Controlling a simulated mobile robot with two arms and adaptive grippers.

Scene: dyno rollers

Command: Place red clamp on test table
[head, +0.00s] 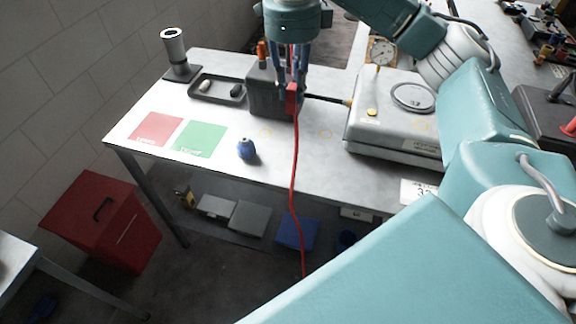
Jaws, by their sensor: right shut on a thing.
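The red clamp (291,98) is between the fingertips of my right gripper (290,84), in front of a dark grey box. A red cable (295,170) hangs from the clamp, over the front of the table and down past its edge. My right gripper points down and is shut on the clamp. I cannot tell whether the clamp touches the box or the tabletop. The test table (240,124) is light grey, with red and green mats at its left. My left gripper is not in view.
The dark grey box (266,95) stands behind the clamp, and a black tray (217,91) lies to its left. A blue object (246,149) is near the front edge. A grey device (392,125) with a dial gauge (381,51) is at right. The front middle is mostly clear.

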